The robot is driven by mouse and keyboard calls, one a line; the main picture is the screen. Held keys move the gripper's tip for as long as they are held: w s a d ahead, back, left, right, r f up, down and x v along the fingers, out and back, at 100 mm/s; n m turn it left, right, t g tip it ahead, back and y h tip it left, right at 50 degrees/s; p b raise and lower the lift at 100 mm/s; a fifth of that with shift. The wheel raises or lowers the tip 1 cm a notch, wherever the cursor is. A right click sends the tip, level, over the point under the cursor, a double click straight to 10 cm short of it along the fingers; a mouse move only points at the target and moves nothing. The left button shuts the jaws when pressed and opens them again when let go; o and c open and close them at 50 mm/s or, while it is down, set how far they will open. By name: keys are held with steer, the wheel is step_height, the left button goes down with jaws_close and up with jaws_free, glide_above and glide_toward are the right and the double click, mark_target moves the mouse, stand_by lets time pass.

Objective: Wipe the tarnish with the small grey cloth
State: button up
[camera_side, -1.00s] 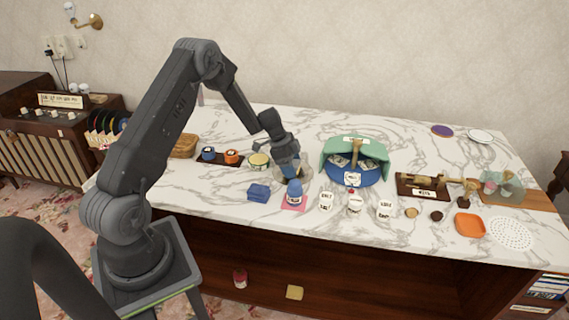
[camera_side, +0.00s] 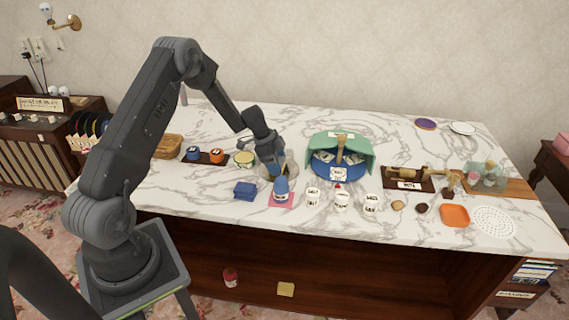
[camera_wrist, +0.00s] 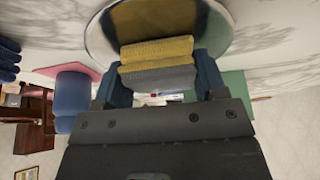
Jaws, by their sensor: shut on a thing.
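My gripper (camera_side: 279,166) is over the round silver dish (camera_side: 264,176) near the middle left of the counter. In the wrist view its two blue fingers (camera_wrist: 163,82) are closed on a folded grey cloth (camera_wrist: 160,78). A yellow folded layer (camera_wrist: 157,49) lies against the cloth, toward the dish; I cannot tell if it is part of the same bundle. The dish (camera_wrist: 105,38) also shows in the wrist view, just beyond the yellow layer. Contact with the dish is unclear. Its rim looks dark at the right, but I cannot make out the tarnish clearly.
A blue tub with a green cover (camera_side: 340,158) is at right.

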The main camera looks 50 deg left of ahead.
steer(key=shift+s+a, duration=1.15)
steer(key=shift+a, duration=0.2)
steer(key=w+d, duration=0.4)
steer(key=shift+w+d, duration=0.3)
steer(key=shift+w+d+f, duration=0.1)
steer(key=shift+w+d, duration=0.4)
steer(key=shift+d, duration=0.05)
steer(key=shift+s+a, duration=2.85)
glide_toward(294, 171)
steer(key=shift+s+a+r, duration=0.35)
steer(key=shift+s+a, duration=0.25)
steer(key=shift+s+a+r, duration=0.3)
steer(key=shift+s+a, duration=0.3)
steer(key=shift+a, duration=0.05)
steer(key=shift+s+a+r, duration=0.35)
steer(key=shift+s+a, duration=0.25)
steer(key=shift+f, duration=0.2)
